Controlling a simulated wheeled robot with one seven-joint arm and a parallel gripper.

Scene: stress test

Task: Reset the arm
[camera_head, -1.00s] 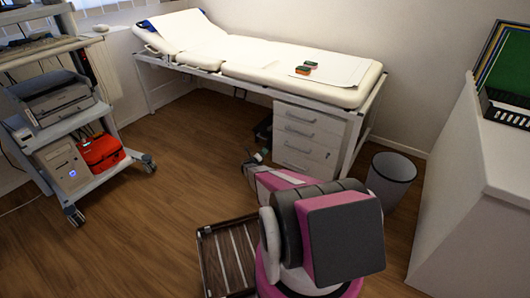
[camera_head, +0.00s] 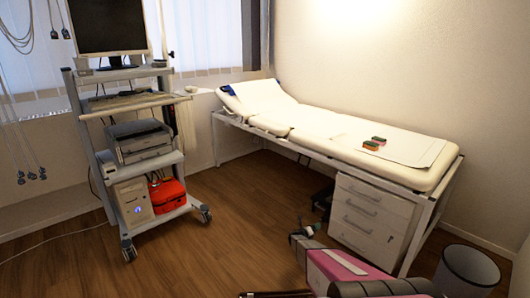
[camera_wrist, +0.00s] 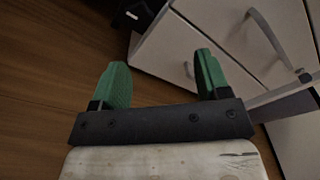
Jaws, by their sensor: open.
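My gripper (camera_wrist: 163,82) shows in the wrist view with two green fingers spread apart and nothing between them. It is open over the wooden floor, with the white drawer cabinet ahead of it. In the head view my gripper (camera_head: 302,234) is small, low in the picture, in front of the cabinet (camera_head: 368,218). My pink and grey arm shows at the bottom edge, and its lower part is cut off.
An examination bed (camera_head: 330,130) carries two small blocks (camera_head: 374,143) on a white sheet. A cart (camera_head: 183,160) with a monitor, printer and red bag stands at left. A waste bin (camera_head: 466,272) is at lower right. Open floor (camera_head: 215,255) lies between cart and cabinet.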

